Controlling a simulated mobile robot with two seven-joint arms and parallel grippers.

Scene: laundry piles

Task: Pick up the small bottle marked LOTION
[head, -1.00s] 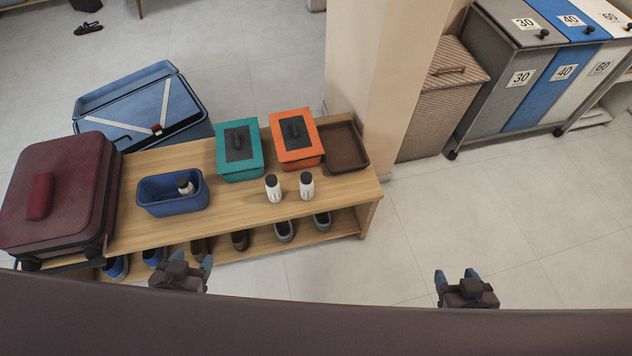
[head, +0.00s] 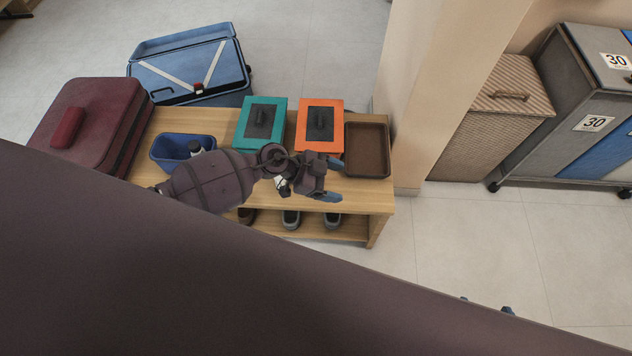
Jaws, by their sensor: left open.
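A small white bottle with a dark cap (head: 195,149) stands in the blue bin (head: 163,163) on the wooden bench. A white patch of another bottle (head: 281,184) shows beside my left wrist; the arm hides most of it. No bottle label is readable, so I cannot tell which is marked LOTION. My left gripper (head: 333,179) is open above the bench's front part, in front of the orange box and brown tray, with nothing seen between its fingers. Only the fingertips of my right gripper (head: 486,304) show, spread apart at the lower right.
The bench (head: 377,199) also carries a maroon suitcase (head: 88,125), a teal box (head: 260,124), an orange box (head: 320,124) and a brown tray (head: 367,150). Shoes are on its lower shelf. A blue case (head: 190,70) stands behind. Floor at right is clear.

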